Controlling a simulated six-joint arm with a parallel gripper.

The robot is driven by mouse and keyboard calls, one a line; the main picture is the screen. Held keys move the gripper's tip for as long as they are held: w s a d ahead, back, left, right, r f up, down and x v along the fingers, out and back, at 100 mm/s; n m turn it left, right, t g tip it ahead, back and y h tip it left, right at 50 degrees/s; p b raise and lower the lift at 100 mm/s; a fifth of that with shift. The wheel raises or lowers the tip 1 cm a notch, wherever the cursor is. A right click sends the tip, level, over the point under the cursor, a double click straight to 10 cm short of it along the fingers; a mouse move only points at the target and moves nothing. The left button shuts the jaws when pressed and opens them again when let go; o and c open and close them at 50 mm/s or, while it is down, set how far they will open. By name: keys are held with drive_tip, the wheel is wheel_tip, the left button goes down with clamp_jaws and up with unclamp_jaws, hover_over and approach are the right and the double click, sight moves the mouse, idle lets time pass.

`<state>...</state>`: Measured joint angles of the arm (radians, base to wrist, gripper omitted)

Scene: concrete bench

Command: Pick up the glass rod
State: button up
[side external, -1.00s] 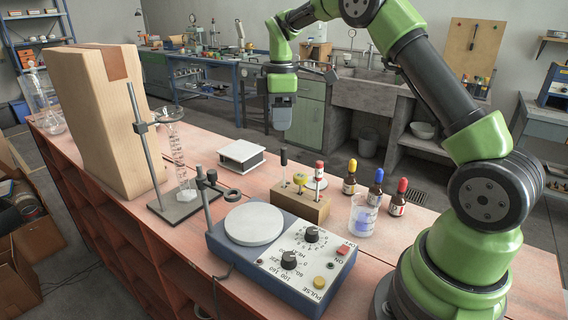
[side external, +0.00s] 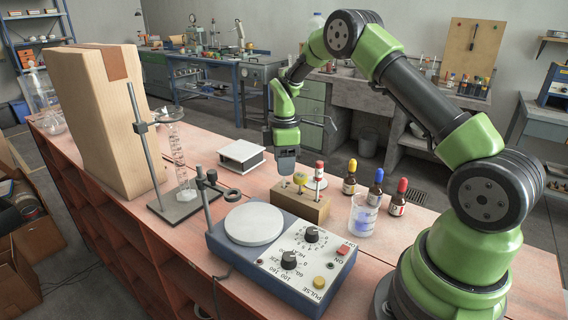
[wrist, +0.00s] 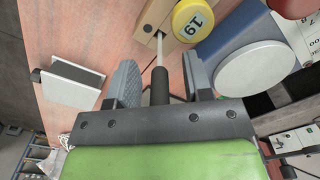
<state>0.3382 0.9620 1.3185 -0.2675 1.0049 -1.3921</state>
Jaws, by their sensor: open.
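The rod (wrist: 159,85) that looks like the glass rod has a thin pale shaft and a black grip. It stands in the wooden block (side external: 313,211). In the wrist view its black grip lies between my gripper's two fingers (wrist: 160,65), with a gap on each side. My gripper (side external: 285,170) is open, pointing down over the left end of the block. In the side view it hides the black grip.
A blue hotplate (side external: 310,262) stands in front of the block. A white box (side external: 241,155) and a clamp stand (side external: 140,150) are left.

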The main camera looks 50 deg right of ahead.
clamp_jaws()
drive_tip(key=shift+r, duration=0.15)
wheel_tip(320, 180, up, 15)
drive_tip(key=shift+r, duration=0.15)
idle(0.9)
